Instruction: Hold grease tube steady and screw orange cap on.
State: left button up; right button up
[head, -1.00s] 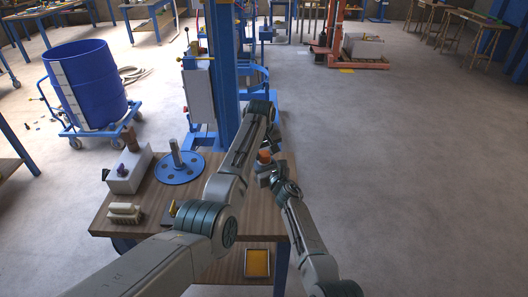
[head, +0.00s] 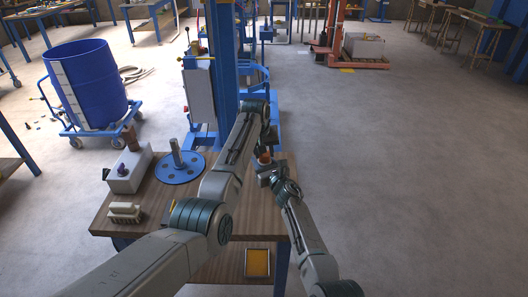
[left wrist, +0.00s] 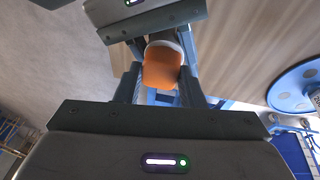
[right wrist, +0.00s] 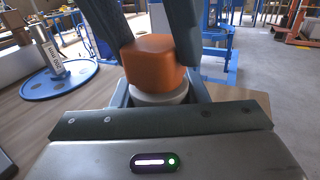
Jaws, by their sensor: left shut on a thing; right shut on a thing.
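The orange cap (right wrist: 152,60) sits over the white top of the grease tube (right wrist: 160,95) in the right wrist view, touching or nearly so; I cannot tell if the threads engage. My left gripper (left wrist: 160,80) is shut on the orange cap, which also shows small in the head view (head: 265,158). My right gripper (right wrist: 160,90) is shut on the tube just below the cap. In the left wrist view the tube's white rim (left wrist: 165,40) shows beyond the cap, between the right fingers. Most of the tube is hidden by the grippers.
Both grippers are over the right end of the wooden table (head: 150,222). A blue disc with a shaft (head: 180,168), a white box (head: 130,173) and a brush (head: 125,212) are on its left part. The blue mixer column (head: 225,70) rises behind. Open floor lies right.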

pick_arm(q)
jog(key=shift+w+m+g+h, duration=0.1)
jog(key=shift+m+g+h, duration=0.2)
jog(key=shift+m, duration=1.4)
jog(key=shift+a+r+m, duration=0.1)
jog(key=shift+m, duration=0.9)
jog(key=shift+m+g+h, duration=0.3)
jog(key=shift+m, duration=0.4)
jog(key=shift+w+m+g, duration=0.1)
jog(key=shift+m+g, duration=0.4)
jog(key=shift+m, duration=1.3)
